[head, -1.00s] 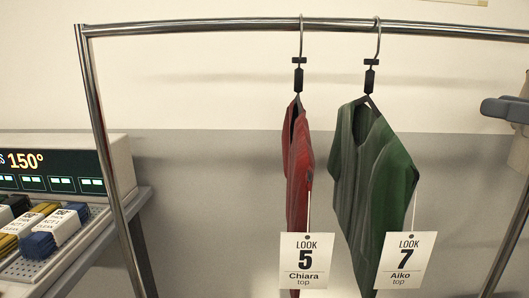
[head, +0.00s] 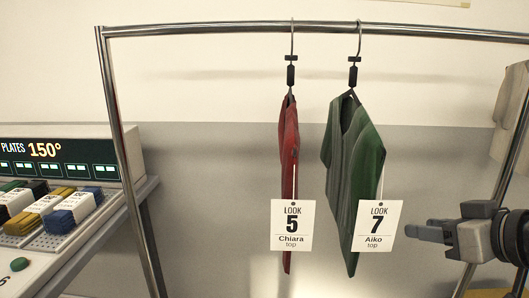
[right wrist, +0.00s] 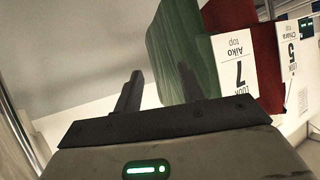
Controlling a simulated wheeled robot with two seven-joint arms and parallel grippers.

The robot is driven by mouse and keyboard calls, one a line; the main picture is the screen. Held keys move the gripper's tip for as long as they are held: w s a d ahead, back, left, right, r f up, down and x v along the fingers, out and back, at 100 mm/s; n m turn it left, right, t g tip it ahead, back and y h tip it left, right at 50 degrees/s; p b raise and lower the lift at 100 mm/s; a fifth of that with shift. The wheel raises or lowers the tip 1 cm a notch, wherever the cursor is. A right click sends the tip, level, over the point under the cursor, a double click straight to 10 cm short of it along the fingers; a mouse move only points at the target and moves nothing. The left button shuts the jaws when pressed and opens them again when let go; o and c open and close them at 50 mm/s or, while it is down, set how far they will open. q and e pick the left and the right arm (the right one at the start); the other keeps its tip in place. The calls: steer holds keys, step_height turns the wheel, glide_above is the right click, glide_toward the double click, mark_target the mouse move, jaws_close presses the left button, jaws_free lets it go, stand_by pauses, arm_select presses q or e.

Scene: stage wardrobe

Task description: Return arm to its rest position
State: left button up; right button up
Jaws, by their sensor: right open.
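My right gripper (head: 428,232) comes in from the right in the head view, just right of the Look 7 tag. In the right wrist view its two dark fingers (right wrist: 158,92) stand apart with nothing between them. The green top (head: 352,170) hangs on the rail by a black hanger; it also shows beyond the fingers in the right wrist view (right wrist: 180,55). The red top (head: 288,150) hangs to its left. White tags read Look 7 Aiko (head: 376,226) and Look 5 Chiara (head: 291,225). My left gripper is in no view.
A chrome rail (head: 230,28) on slanted posts spans the head view. A machine with a 150° display (head: 60,155) and a tray of coloured blocks (head: 70,207) stand at left. Beige cloth (head: 512,110) hangs at right. The rail between left post and red top is clear.

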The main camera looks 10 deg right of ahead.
steer(key=s+a+f+g, duration=0.1)
steer(key=a+f+g, duration=0.1)
steer(key=f, duration=0.4)
steer(key=s+a+f+g, duration=0.1)
steer(key=s+a+f, duration=0.1)
steer(key=f, duration=0.5)
steer(key=s+a+f+g+h, duration=0.1)
steer(key=s+a+f+g, duration=0.2)
steer(key=s+a+f, duration=0.3)
steer(key=s+a+f+g+h, duration=0.1)
steer(key=s+a+f+g, duration=0.25)
steer(key=s+f, duration=0.5)
arm_select(q)
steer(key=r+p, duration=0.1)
steer(key=p, duration=0.4)
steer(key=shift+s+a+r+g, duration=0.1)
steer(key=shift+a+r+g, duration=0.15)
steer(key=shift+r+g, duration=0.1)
arm_select(e)
steer(key=w+a+r+t+y, duration=0.1)
steer(key=w+a+t+y, duration=0.2)
steer(key=w+a+t, duration=0.4)
steer(key=shift+w+r+n+t, duration=0.25)
steer(key=shift+n+t, duration=0.05)
steer(key=shift+t, duration=0.25)
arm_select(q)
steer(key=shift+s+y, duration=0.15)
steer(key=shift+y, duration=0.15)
arm_select(e)
steer(key=shift+d, duration=0.1)
